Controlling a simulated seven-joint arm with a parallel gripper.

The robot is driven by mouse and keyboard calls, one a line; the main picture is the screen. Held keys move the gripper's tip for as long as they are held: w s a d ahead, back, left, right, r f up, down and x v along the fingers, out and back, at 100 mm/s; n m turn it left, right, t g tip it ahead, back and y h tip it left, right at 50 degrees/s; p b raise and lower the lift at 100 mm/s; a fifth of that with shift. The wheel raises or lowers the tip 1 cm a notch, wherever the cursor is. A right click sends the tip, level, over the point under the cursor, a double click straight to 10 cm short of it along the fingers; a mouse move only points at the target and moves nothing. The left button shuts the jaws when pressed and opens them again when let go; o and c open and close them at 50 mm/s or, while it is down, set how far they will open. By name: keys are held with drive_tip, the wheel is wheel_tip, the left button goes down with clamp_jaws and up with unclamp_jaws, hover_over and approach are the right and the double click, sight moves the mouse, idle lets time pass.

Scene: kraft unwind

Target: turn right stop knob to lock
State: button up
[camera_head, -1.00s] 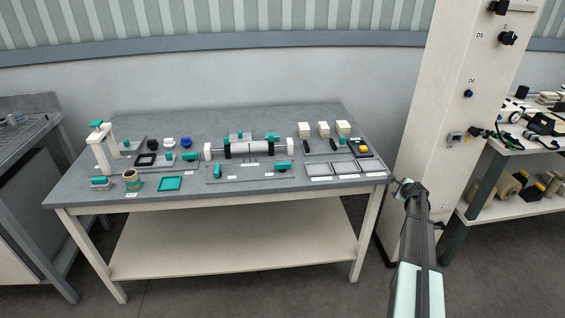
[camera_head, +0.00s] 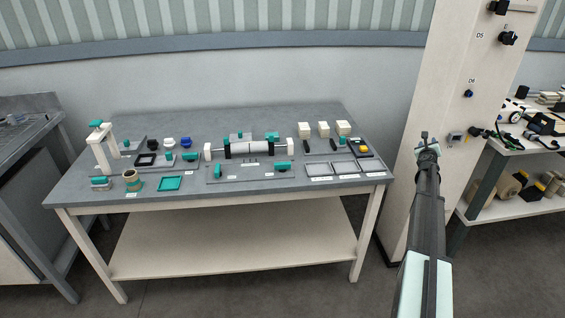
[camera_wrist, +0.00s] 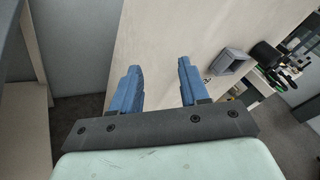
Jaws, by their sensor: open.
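The unwind shaft with its pale roll (camera_head: 248,147) stands on the table (camera_head: 140,195) in the head view. A teal-topped black piece (camera_head: 272,138) sits by the right end of the roll, with a similar one (camera_head: 226,146) at the left. The right one looks like the right stop with its knob; its lock setting is too small to read. My gripper (camera_head: 424,138) is raised right of the table, in front of the cream column and well apart from the shaft. In the wrist view its two blue fingers (camera_wrist: 158,85) are apart with nothing between them.
The cream column (camera_head: 440,85) stands close behind my gripper. A grey box-shaped fitting (camera_wrist: 232,62) on it shows in the wrist view. Trays (camera_head: 335,168), pale blocks (camera_head: 324,128) and other small parts crowd the table. A loaded shelf (camera_head: 510,190) stands at the right.

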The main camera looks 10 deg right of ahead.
drive_tip(key=w+a+n+y, duration=0.2)
drive_tip(key=w+a, duration=0.1)
drive_tip(key=a, duration=0.3)
drive_tip(key=w+a+r+n+y, duration=0.1)
drive_tip(key=w+a+n+y, duration=0.1)
drive_tip(key=a, duration=0.5)
drive_tip(key=w+a+n+y, duration=0.3)
drive_tip(key=w+a, duration=0.2)
drive_tip(key=a, duration=0.2)
drive_tip(key=shift+w+r+y, duration=0.15)
drive_tip(key=shift+r+y, duration=0.15)
drive_tip(key=shift+r, duration=0.05)
drive_tip(key=w+a+n+g+y, duration=0.25)
drive_tip(key=a+n+g, duration=0.2)
drive_tip(key=a, duration=1.25)
drive_tip(key=n+g+h, duration=0.1)
drive_tip(key=n+g, duration=0.5)
drive_tip(key=g, duration=0.4)
approach(283, 163)
wheel_tip(283, 163, down, 9)
drive_tip(key=shift+s+a+f, duration=0.1)
drive_tip(key=shift+a, duration=0.05)
clamp_jaws()
